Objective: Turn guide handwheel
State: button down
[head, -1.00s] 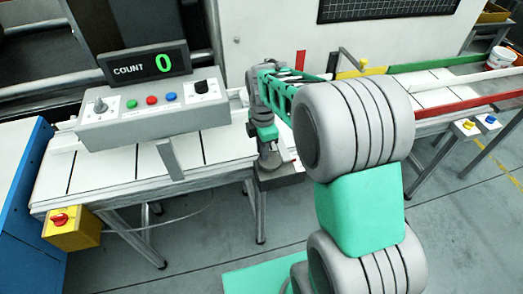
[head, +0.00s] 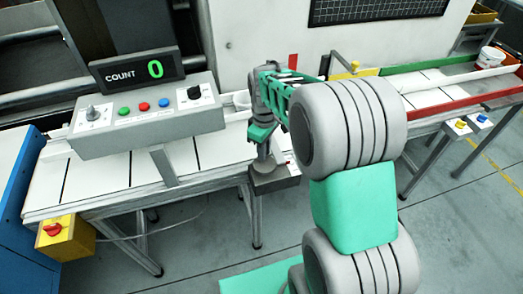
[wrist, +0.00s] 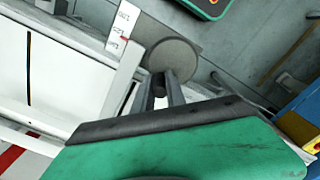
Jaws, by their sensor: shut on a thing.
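The guide handwheel is a round grey disc (wrist: 172,56) in the wrist view, just beyond my fingertips. My gripper (wrist: 168,84) is shut on a small dark part at the disc's near edge, apparently the handwheel's grip. The fingers cover most of that part. In the head view my gripper (head: 263,146) points down at the conveyor's front edge, above a dark grey block (head: 274,180). The handwheel is small there and mostly hidden by my gripper.
A grey control box (head: 148,118) with buttons and a COUNT display (head: 138,73) reading 0 stands left of my gripper over the white conveyor (head: 100,185). A white plate with markings (wrist: 124,25) lies beside the disc. Open floor (head: 215,245) is in front.

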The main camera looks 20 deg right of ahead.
aim_at(268, 171)
jog(key=m, duration=0.2)
jog(key=d+m, duration=0.1)
jog(key=shift+s+m, duration=0.15)
jog(key=shift+m, duration=0.25)
jog(key=m, duration=0.3)
jog(key=shift+s+d+m, duration=0.3)
jog(key=m, duration=0.3)
jog(key=shift+s+d+m, duration=0.2)
jog(key=shift+s+m, duration=0.1)
jog(key=shift+s, duration=0.1)
jog(key=m, duration=0.2)
jog(key=s+m, duration=0.1)
jog(key=m, duration=0.3)
jog(key=s+m, duration=0.1)
jog(key=m, duration=0.4)
jog(key=s+m, duration=0.1)
jog(key=shift+a+m, duration=0.3)
jog(key=shift+a, duration=0.05)
jog(key=m, duration=0.3)
jog(key=a+m, duration=0.1)
jog(key=shift+s, duration=0.25)
jog(key=shift+s+a+m, duration=0.1)
jog(key=shift+a+m, duration=0.1)
jog(key=shift+m, duration=0.8)
jog(key=shift+a+m, duration=0.15)
jog(key=shift+m, duration=0.85)
